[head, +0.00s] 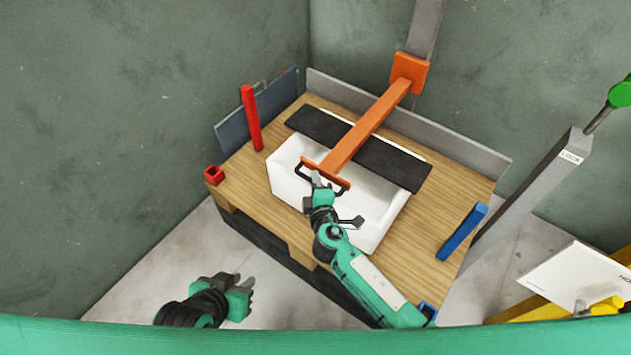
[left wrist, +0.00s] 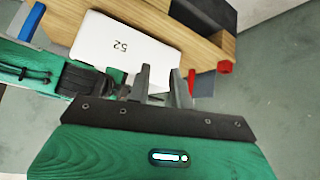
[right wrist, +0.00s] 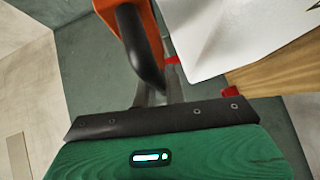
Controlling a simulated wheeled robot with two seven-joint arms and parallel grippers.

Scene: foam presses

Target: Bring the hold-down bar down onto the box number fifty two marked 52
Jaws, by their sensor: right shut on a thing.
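The white box (head: 375,207) sits on a wooden pallet; its 52 mark shows on the box in the left wrist view (left wrist: 95,50). The orange hold-down bar (head: 360,135) slopes from its post over the box, with a black cross pad (head: 385,162) spanning the box. I cannot tell whether the pad touches the box. My right gripper (head: 317,180) is shut on the bar's black handle, which shows large in the right wrist view (right wrist: 140,45). My left gripper (head: 247,284) is empty, its fingers apart, off the pallet's front left; it also shows in the left wrist view (left wrist: 162,82).
The pallet's wooden top (head: 455,190) has a red post (head: 251,118), a red block (head: 213,175) and a blue bar (head: 461,231) at its edges. A grey post (head: 530,185) and a white panel (head: 580,280) stand at right. Green walls close the back.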

